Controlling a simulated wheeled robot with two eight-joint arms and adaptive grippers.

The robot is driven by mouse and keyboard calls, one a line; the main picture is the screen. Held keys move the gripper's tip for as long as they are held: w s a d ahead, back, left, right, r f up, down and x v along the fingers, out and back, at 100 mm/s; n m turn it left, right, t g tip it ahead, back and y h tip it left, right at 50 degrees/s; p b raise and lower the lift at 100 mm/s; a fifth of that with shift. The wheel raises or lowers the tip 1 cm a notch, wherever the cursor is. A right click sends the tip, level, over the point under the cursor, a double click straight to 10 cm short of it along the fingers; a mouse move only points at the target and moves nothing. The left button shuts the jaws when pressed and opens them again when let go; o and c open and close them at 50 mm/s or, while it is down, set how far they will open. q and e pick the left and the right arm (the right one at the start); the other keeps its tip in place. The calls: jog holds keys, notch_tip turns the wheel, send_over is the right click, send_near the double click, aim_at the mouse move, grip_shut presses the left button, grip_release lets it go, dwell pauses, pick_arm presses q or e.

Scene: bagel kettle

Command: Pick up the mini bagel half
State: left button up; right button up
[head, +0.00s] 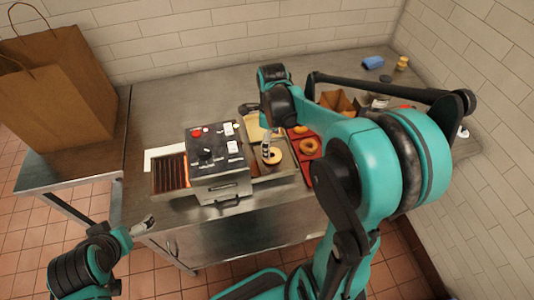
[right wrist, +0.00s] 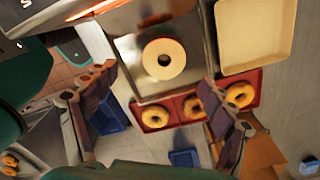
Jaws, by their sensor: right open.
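A mini bagel half (head: 274,155), pale with a golden rim, lies cut face up on a steel surface beside the toaster (head: 213,160). It also shows whole in the right wrist view (right wrist: 163,58), ahead of and between my fingers. My right gripper (head: 267,146) is over the bagel half, and its fingers are spread wide and empty in the right wrist view (right wrist: 161,88). I see no contact with the bagel half. My left gripper (head: 143,226) is low at the left, by the table's front edge; its jaws are too small to read.
A red tray (right wrist: 171,116) with ring-shaped bagels stands close to the bagel half, with a cream tray (right wrist: 256,38) near it. The toaster's left opening glows orange. Brown paper bags (head: 62,85) stand at the far left. The table's back left is clear.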

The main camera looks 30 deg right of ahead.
aim_at(272, 152)
jog(key=f, duration=0.2)
jog(key=f+b, duration=0.1)
jog(key=f, duration=0.1)
jog(key=f+b, duration=0.1)
jog(key=f, duration=0.1)
jog(key=shift+w+d, duration=0.25)
jog(key=shift+d, duration=0.1)
jog(key=shift+f, duration=0.3)
jog(key=c, duration=0.9)
